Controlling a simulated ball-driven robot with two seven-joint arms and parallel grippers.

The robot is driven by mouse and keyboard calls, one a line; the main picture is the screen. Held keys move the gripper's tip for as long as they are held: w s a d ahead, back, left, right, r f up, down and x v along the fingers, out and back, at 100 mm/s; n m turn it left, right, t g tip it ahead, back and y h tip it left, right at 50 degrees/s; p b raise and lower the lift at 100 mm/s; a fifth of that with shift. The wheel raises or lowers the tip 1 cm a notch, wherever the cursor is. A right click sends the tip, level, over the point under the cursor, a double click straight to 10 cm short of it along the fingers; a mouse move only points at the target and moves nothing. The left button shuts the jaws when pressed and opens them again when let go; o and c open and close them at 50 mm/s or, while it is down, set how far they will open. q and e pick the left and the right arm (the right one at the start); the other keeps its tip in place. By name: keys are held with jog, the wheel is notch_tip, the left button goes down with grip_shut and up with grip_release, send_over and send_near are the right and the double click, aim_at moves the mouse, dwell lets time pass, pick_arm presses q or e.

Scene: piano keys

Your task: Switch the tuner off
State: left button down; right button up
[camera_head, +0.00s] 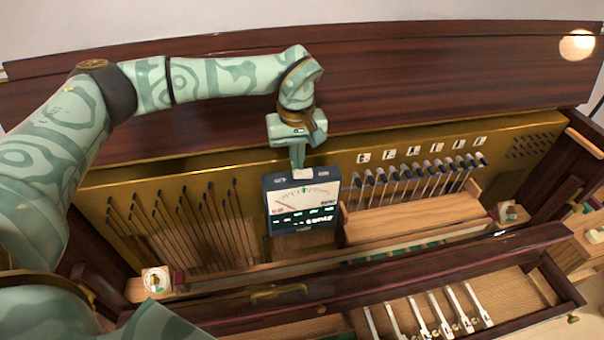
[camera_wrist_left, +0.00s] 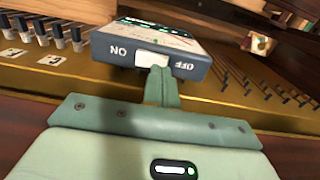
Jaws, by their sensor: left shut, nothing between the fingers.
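The tuner (camera_head: 301,205) is a dark blue box with a white needle dial and lit green lettering on its front. It stands upright among the piano's inner parts. Its top edge carries a white rocker switch (camera_wrist_left: 153,60), between the words ON and OFF in the left wrist view. My left gripper (camera_head: 298,163) is shut and empty, pointing down at this switch from above. In the left wrist view its fingertips (camera_wrist_left: 159,72) overlap the OFF-side part of the switch; whether they touch it I cannot tell. My right gripper is not in view.
Thin dark rods (camera_head: 187,225) stand left of the tuner. A brass panel (camera_head: 335,163) and dark wooden board (camera_head: 420,75) rise behind. White-topped levers (camera_head: 435,315) sit in front.

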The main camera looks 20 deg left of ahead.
aim_at(297, 172)
pick_arm(q)
jog(key=shift+s+f+b, duration=0.1)
jog(key=shift+f+b, duration=0.3)
jog(key=shift+f, duration=0.6)
dwell(0.3)
notch_tip(297, 172, up, 7)
jog(key=p, duration=0.6)
jog(key=shift+p, duration=0.35)
jog(key=shift+r, duration=0.1)
